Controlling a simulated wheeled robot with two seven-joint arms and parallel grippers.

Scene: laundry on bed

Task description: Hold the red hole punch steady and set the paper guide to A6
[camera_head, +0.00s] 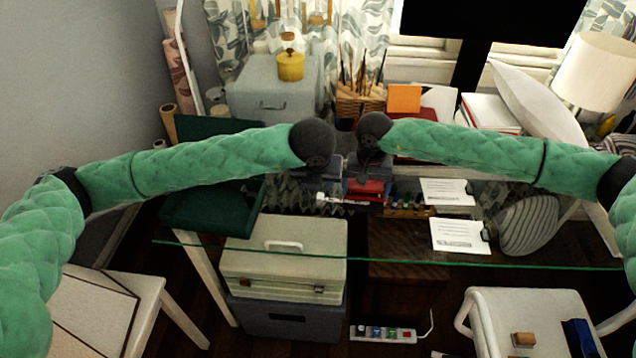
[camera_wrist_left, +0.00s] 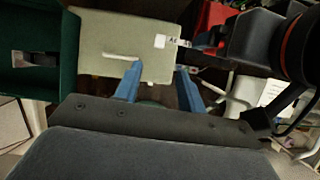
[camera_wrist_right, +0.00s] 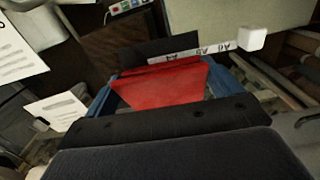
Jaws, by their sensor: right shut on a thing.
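The red hole punch (camera_head: 368,187) is on the glass desk, its body black at the front. My right gripper (camera_head: 368,180) is shut on it; in the right wrist view the red top (camera_wrist_right: 160,88) sits between the blue fingers. A white paper guide (camera_wrist_right: 200,50) with printed size marks sticks out from the punch and ends in a white block (camera_wrist_right: 252,38). The mark nearest the block looks like A6.
A dark green tray (camera_head: 212,208) lies at the left of the desk. White cards (camera_head: 459,235) and a grey striped rounded object (camera_head: 528,226) lie to the right. A pen basket (camera_head: 358,104) and orange block (camera_head: 404,98) stand behind. The glass front edge (camera_head: 400,261) is clear.

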